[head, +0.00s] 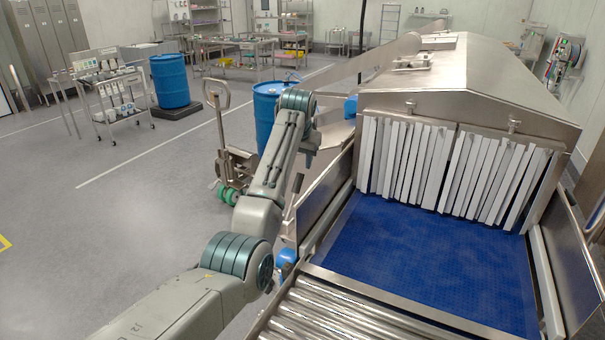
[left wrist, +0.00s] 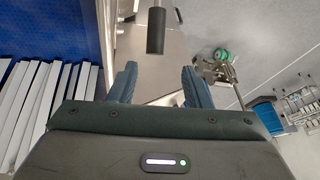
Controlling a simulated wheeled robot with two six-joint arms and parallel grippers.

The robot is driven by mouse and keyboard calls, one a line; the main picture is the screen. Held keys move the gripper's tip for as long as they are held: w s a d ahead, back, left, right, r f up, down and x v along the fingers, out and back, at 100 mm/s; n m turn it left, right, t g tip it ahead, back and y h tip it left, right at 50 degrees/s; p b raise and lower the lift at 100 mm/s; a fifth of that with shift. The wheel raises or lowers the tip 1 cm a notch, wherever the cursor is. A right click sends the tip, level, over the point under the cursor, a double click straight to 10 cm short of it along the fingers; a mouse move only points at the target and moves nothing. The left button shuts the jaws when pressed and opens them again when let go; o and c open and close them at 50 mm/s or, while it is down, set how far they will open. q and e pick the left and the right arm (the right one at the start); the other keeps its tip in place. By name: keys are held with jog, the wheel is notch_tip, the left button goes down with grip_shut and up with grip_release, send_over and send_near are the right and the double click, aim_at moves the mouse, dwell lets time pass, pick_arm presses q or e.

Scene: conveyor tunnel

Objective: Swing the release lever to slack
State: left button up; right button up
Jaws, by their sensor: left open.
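The release lever (head: 296,185) appears as a dark grip on a metal rod, standing slightly tilted beside the near left side of the conveyor. In the left wrist view, its black cylindrical grip (left wrist: 156,32) is ahead of the fingertips, near the middle of the gap and apart from both fingers. My left gripper (head: 309,156) is above the conveyor's left side wall, close to the lever in the head view. In the left wrist view the gripper (left wrist: 158,82) is open and empty, with its two blue-grey fingers spread. My right gripper is not in view.
The blue conveyor belt (head: 420,260) runs under a steel tunnel hood (head: 470,85) with hanging white strips (head: 450,170). Steel rollers (head: 340,315) lie in front. A pallet jack (head: 232,160) and blue drums (head: 170,82) stand left. The floor between is open.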

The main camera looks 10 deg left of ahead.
aim_at(301, 179)
pick_arm(q)
jog(key=p+x, duration=0.3)
jog(key=shift+d+f, duration=0.25)
jog(key=shift+p+x, duration=0.75)
jog(key=shift+x, duration=2.35)
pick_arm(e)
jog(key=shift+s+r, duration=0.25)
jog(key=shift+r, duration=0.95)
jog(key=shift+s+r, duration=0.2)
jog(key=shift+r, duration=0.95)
pick_arm(q)
jog(key=shift+s+f, duration=0.1)
jog(key=shift+c, duration=0.2)
grip_shut()
